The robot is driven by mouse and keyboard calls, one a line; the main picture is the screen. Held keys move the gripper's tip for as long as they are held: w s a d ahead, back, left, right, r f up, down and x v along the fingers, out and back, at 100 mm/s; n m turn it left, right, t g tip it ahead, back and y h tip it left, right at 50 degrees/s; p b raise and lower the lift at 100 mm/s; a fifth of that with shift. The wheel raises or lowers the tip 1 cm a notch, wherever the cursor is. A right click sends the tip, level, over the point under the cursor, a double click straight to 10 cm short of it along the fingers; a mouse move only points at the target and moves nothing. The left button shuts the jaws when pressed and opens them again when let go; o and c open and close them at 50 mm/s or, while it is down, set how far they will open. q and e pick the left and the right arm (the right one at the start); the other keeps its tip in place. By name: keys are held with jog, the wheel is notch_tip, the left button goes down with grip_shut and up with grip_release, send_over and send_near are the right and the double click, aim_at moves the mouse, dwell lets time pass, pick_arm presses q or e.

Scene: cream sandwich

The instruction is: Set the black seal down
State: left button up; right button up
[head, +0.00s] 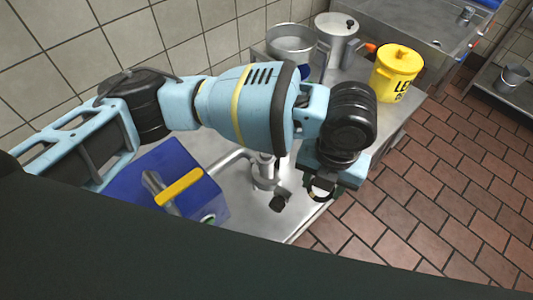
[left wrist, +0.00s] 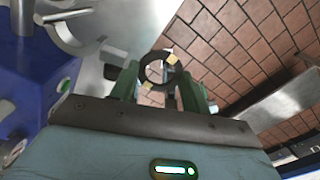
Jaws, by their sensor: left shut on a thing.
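The black seal (head: 311,194) is a dark ring held at the tip of my left gripper (head: 325,186), above the front right edge of the steel counter (head: 240,217). In the left wrist view the seal (left wrist: 143,68) stands between the two green fingers of my left gripper (left wrist: 160,88), which is shut on it. Light-coloured patches show at the seal's inner edge. The seal appears clear of any surface. My right gripper is in neither view.
A blue box-shaped unit (head: 212,190) with a yellow handle (head: 180,187) and a metal fitting (head: 265,172) stand on the counter left of the gripper. A steel pot (head: 290,45), a lidded pot (head: 337,30) and a yellow bucket (head: 398,68) stand behind. Tiled floor lies right.

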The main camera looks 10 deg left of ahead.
pick_arm(q)
jog(key=p, duration=0.1)
send_over(266, 152)
jog(key=s+d, duration=0.1)
jog(key=d, duration=0.1)
jog(key=shift+s+f, duration=0.2)
jog(key=shift+f, duration=0.35)
jog(key=shift+w+a+f, duration=0.1)
jog(key=shift+w+a, duration=0.4)
jog(key=shift+a, duration=0.15)
jog(key=f, duration=0.2)
jog(key=shift+w+a+f+p, duration=0.15)
jog(key=shift+a+f+p, duration=0.15)
jog(key=shift+a, duration=0.05)
jog(key=shift+f, duration=0.3)
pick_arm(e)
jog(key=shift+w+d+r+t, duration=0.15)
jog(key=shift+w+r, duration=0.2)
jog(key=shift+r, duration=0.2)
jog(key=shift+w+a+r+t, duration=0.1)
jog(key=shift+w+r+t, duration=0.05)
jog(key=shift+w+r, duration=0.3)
pick_arm(q)
jog(key=shift+f, duration=0.5)
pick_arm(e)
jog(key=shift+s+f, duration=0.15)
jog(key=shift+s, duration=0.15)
pick_arm(q)
jog(key=o, duration=0.9)
